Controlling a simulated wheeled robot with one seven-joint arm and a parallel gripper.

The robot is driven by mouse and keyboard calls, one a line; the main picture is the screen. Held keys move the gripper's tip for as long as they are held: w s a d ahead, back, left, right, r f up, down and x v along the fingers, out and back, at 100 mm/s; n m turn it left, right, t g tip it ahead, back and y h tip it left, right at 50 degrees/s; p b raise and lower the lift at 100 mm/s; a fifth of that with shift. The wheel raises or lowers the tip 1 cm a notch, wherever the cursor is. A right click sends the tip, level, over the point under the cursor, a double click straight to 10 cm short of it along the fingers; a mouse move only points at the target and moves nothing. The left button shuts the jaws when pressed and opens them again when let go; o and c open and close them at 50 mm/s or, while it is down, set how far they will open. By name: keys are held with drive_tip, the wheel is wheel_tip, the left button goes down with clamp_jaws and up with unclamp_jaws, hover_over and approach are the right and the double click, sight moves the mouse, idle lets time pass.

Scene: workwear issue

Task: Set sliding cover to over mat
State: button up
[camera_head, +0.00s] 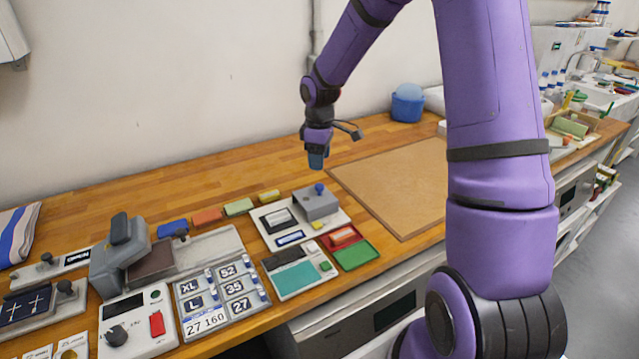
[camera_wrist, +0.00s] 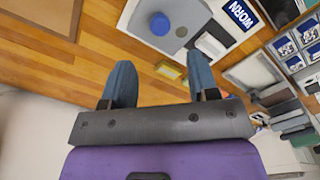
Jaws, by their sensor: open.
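A grey block-shaped cover (camera_head: 316,207) with a round blue knob (camera_head: 319,188) sits at the back right of a white panel (camera_head: 269,245). A dark-framed window (camera_head: 279,221) lies left of it on the panel. In the wrist view the knob (camera_wrist: 160,24) stands on the grey cover (camera_wrist: 187,12), beside a "WORN" label. A brown mat-like pad (camera_head: 150,263) lies farther left, beside a grey press; I cannot tell whether it is the task's mat. My gripper (camera_head: 317,165) is open and empty, pointing down above the bench behind the panel, apart from the cover. Its blue-grey fingers (camera_wrist: 162,70) are spread.
Blue, orange, green and yellow blocks (camera_head: 238,207) line the bench behind the panels. A large tan board (camera_head: 395,183) lies to the right. Bare wood (camera_head: 130,228) is free along the wall.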

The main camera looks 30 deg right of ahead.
sight(320, 185)
wheel_tip(320, 185, down, 8)
drive_tip(key=shift+f, duration=0.25)
